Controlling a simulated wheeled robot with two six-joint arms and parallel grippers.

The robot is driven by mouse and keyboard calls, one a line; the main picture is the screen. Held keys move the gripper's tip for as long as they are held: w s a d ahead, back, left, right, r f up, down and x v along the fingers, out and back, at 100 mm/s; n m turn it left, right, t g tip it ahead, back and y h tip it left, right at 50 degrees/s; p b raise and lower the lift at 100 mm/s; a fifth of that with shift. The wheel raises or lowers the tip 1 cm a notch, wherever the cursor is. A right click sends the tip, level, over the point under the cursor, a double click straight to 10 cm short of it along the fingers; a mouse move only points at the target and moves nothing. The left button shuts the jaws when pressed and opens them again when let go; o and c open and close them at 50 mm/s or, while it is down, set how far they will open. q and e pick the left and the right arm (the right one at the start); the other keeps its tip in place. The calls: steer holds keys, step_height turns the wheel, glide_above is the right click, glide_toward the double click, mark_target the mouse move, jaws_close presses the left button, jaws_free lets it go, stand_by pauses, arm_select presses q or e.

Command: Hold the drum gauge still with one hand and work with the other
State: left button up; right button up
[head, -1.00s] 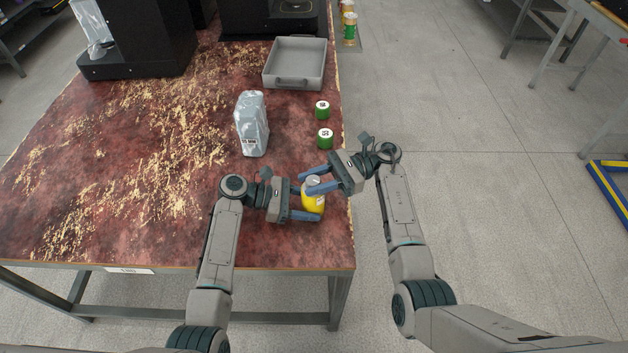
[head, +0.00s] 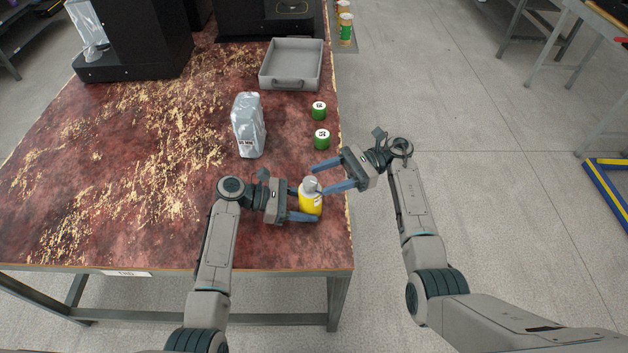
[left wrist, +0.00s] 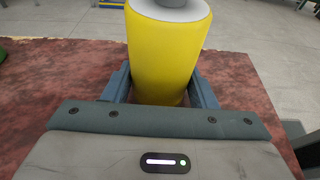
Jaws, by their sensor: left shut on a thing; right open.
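The drum gauge (head: 311,203) is a yellow cylinder with a grey-white top, upright on the worn red table near its right edge. My left gripper (head: 304,203) is shut on it from the left. In the left wrist view the yellow body (left wrist: 168,55) stands between the two fingers (left wrist: 160,88). My right gripper (head: 332,178) is open and empty, just above and to the right of the gauge's top. One of its fingers is close to the top; I cannot tell whether it touches.
Two green cylinders with white tops (head: 319,110) (head: 322,139) stand farther back. A silvery wrapped block (head: 249,125) is left of them. A grey tray (head: 291,84) and black machines (head: 130,42) are at the back. The table's left part is clear.

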steer(key=v, duration=0.7)
steer(key=shift+d, duration=0.35)
steer(key=shift+w, duration=0.1)
steer(key=m+t, duration=0.7)
steer(key=t, duration=0.4)
glide_toward(318, 184)
steer(key=shift+y, duration=0.4)
steer(key=x, duration=1.1)
steer(key=shift+w+a+f, duration=0.1)
steer(key=shift+a+f, duration=0.1)
steer(key=shift+a, duration=0.15)
